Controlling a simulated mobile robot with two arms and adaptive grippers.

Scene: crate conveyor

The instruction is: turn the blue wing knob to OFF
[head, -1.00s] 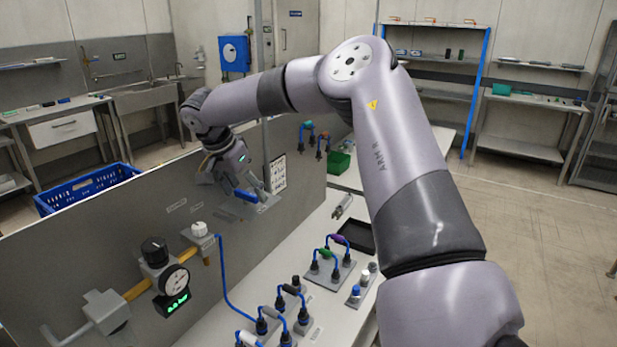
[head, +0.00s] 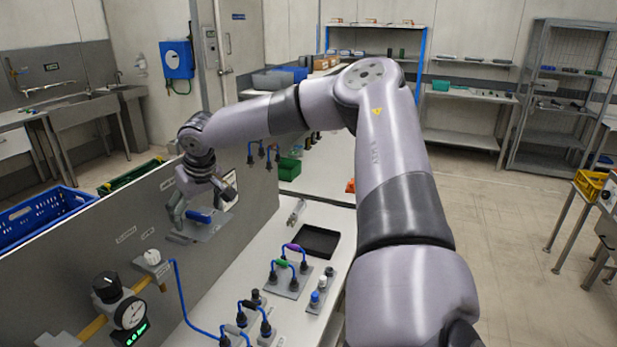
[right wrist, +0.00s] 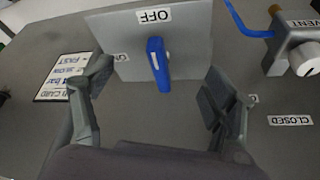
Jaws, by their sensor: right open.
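The blue wing knob (head: 198,216) sits on a grey plate (head: 212,229) on the upright panel. In the right wrist view the blue wing knob (right wrist: 158,62) stands nearly upright, slightly tilted, with a white line along it. Its upper end is towards the OFF label (right wrist: 154,15), which reads upside down. Another label at the plate's left is partly hidden by a finger. My right gripper (head: 200,207) is open at the knob; in its wrist view the right gripper (right wrist: 160,88) has one finger on either side, apart from the knob. My left gripper is not in view.
A VENT valve (right wrist: 300,55) with a blue hose is at the right in the wrist view. A gauge (head: 130,313) and a white knob (head: 152,258) are on the same panel. A black tray (head: 319,241) and cable blocks (head: 288,280) occupy the white bench.

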